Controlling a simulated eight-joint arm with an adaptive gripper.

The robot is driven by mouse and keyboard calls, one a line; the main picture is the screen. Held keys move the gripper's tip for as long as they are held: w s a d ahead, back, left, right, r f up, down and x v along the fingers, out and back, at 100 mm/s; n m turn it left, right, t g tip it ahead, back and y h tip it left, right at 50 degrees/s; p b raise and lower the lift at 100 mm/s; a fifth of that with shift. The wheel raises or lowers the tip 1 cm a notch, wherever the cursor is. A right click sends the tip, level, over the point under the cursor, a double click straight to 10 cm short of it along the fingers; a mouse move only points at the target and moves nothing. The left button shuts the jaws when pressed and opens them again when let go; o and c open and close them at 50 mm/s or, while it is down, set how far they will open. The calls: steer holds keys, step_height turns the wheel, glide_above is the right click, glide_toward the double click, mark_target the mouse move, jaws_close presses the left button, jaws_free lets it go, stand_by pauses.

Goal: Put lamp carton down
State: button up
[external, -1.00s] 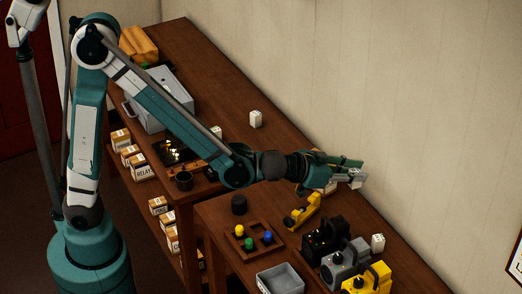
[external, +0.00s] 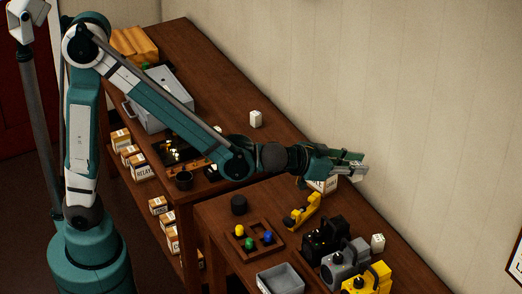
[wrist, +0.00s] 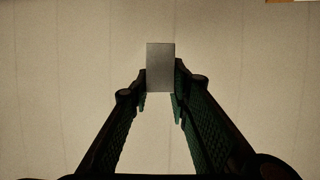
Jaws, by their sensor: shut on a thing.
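My gripper (external: 358,167) reaches out level to the right, above the near table and close to the wall. In the wrist view its two fingers (wrist: 160,82) are closed on the sides of a small plain box, which I take as the lamp carton (wrist: 160,67). Its facing side looks grey and bears no readable label there. In the external view the fingers largely hide the box; a pale part (external: 357,178) shows just below their tips. I cannot tell there whether it touches anything.
A white-and-orange carton (external: 323,186) stands below my gripper. A yellow tool (external: 302,211), black, grey and yellow cases (external: 368,284), a peg tray (external: 283,247) and a small white carton (external: 378,242) occupy the table. Another white carton (external: 255,118) stands on the far table. The wall is close behind.

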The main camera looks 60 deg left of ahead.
steer(key=shift+w+a+r, duration=0.1)
steer(key=shift+a+r, duration=0.2)
steer(key=shift+r, duration=0.25)
steer(key=shift+w+a+r, duration=0.1)
steer(key=shift+a+r, duration=0.15)
steer(key=shift+r, duration=0.3)
steer(key=w+a+n+g+y+b, duration=0.1)
steer(key=a+n+g+y, duration=0.65)
steer(key=a, duration=3.75)
step_height(320, 180, down, 13)
steer(key=n+t+y, duration=0.2)
steer(key=t+y, duration=0.1)
steer(key=shift+r+n+t, duration=0.15)
steer(key=shift+n+t, duration=0.2)
steer(key=shift+y, duration=0.25)
steer(key=shift+f+b, duration=0.95)
steer(key=shift+f, duration=2.2)
steer(key=shift+f+b, duration=0.5)
steer(key=shift+f, duration=1.35)
